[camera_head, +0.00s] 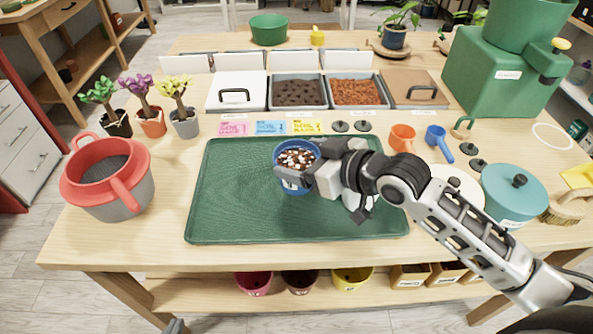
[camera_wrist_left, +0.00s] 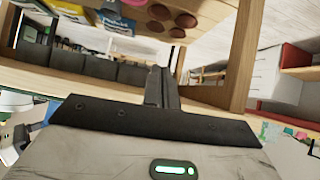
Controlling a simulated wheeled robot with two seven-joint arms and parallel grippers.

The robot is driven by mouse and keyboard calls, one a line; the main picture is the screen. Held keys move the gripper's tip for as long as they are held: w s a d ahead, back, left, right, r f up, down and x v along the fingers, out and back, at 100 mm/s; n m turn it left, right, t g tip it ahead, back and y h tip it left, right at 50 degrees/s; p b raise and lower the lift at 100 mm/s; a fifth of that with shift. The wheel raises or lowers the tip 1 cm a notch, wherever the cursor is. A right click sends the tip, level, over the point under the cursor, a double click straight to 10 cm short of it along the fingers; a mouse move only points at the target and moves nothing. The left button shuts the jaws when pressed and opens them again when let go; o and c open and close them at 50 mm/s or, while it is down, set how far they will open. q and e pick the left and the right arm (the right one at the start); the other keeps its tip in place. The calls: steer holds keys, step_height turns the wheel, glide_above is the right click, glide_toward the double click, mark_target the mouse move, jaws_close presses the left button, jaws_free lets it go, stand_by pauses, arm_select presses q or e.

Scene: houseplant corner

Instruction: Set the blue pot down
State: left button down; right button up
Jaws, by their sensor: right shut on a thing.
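The blue pot (camera_head: 281,179) is over the middle of the green tray (camera_head: 222,215), upright, filled with brown and white bits. My right gripper (camera_head: 306,166) is shut on its near right side and hides part of it. I cannot tell whether the pot's base touches the tray. Of my left gripper (camera_head: 175,327), only a small dark part shows at the bottom edge, away from the pot. In the left wrist view its two fingers (camera_wrist_left: 163,86) are together with nothing between them.
The tray's left half is bare. A red-rimmed grey pot (camera_head: 135,197) stands left of it, small plants (camera_head: 148,112) behind that. Bins of brown material (camera_head: 299,92) line the back. Orange and blue scoops (camera_head: 438,142) and a teal lidded pot (camera_head: 515,192) are on the right.

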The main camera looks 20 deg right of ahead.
mark_target(302, 169)
steer(key=f+b, duration=0.3)
steer(key=f, duration=0.1)
steer(key=shift+w+a+b, duration=0.1)
steer(key=shift+w+b, duration=0.2)
steer(key=shift+r, duration=0.25)
steer(key=shift+f, duration=0.2)
arm_select(q)
steer(key=shift+d+f, duration=0.2)
steer(key=shift+f, duration=0.75)
arm_select(e)
steer(key=o, duration=1.2)
steer(key=shift+r, duration=0.25)
arm_select(q)
steer(key=shift+w, duration=0.1)
arm_select(e)
steer(key=v, duration=1.2)
steer(key=shift+s+f, duration=0.1)
